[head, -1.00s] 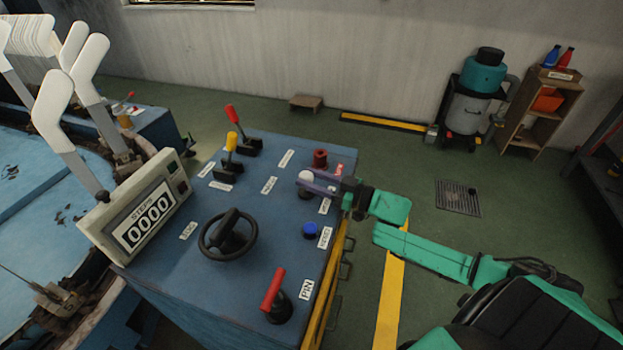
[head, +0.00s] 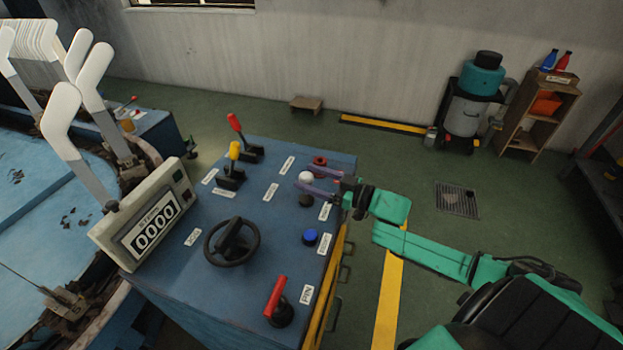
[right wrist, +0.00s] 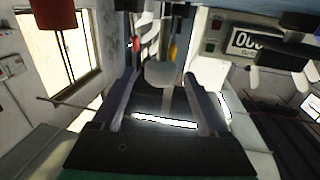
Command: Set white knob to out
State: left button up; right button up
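The white knob (head: 306,177) is a round ball on the blue control console (head: 262,215). It stands above a dark round base (head: 306,200), with a gap showing between ball and base. My right gripper (head: 304,179) is open, with its purple fingers on either side of the ball. In the right wrist view, the white knob (right wrist: 160,73) is between the spread fingertips (right wrist: 161,85), with space on both sides. The knob's label cannot be read. My left gripper is not in view.
A red knob (head: 320,160) stands just behind the white knob, close to the fingers. A blue button (head: 310,237), a black handwheel (head: 231,243), a red handle (head: 275,297) and yellow (head: 234,152) and red (head: 236,124) levers are also on the console.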

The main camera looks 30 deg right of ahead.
jog(key=shift+f, duration=0.1)
jog(key=shift+s+d, duration=0.3)
jog(key=shift+s, duration=0.15)
jog(key=p+v, duration=0.2)
jog(key=v, duration=1.1)
jog(key=shift+s, duration=0.2)
jog(key=shift+d, duration=0.1)
